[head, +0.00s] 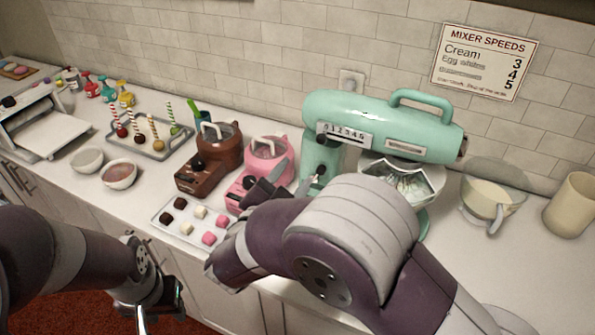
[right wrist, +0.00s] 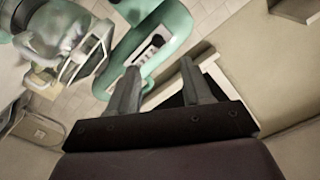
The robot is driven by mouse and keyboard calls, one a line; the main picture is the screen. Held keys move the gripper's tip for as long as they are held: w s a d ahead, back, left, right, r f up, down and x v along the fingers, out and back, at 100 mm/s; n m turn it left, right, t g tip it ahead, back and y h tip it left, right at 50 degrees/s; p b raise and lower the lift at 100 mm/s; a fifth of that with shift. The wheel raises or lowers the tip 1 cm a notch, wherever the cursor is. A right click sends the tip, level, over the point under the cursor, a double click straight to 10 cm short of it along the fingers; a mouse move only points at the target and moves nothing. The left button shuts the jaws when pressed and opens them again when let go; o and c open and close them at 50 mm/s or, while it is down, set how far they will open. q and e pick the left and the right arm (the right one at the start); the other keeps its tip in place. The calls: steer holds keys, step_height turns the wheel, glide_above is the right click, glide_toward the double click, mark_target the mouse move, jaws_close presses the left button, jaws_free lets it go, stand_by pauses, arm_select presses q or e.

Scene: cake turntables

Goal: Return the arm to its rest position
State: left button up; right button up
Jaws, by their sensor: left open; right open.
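My right arm (head: 355,235) reaches across the front of the counter. My left gripper (head: 150,305) hangs low at the lower left, in front of the counter's edge and above the red floor. It looks empty and open, though small in the picture.
A jug of batter (head: 490,205) and a beige canister (head: 572,205) stand at right. A cake-pop rack (head: 140,147) and two bowls (head: 119,176) are left.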

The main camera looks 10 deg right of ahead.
stand_by(0.3)
steer(key=s+a+f+n+g+y, duration=0.2)
steer(key=a+f+n+g+y, duration=0.2)
steer(key=a+f+n+y, duration=0.7)
steer(key=s+d+f+n+g, duration=0.2)
steer(key=s+d+g, duration=0.3)
steer(key=s+d, duration=0.2)
steer(key=s+d+f+n+g, duration=0.25)
steer(key=s+d+g, duration=0.25)
steer(key=s+d, duration=0.25)
steer(key=d+r+m+h, duration=0.1)
steer(key=d+r, duration=0.1)
steer(key=d, duration=0.5)
steer(key=shift+d+r+m, duration=0.15)
steer(key=shift+d+m, duration=0.2)
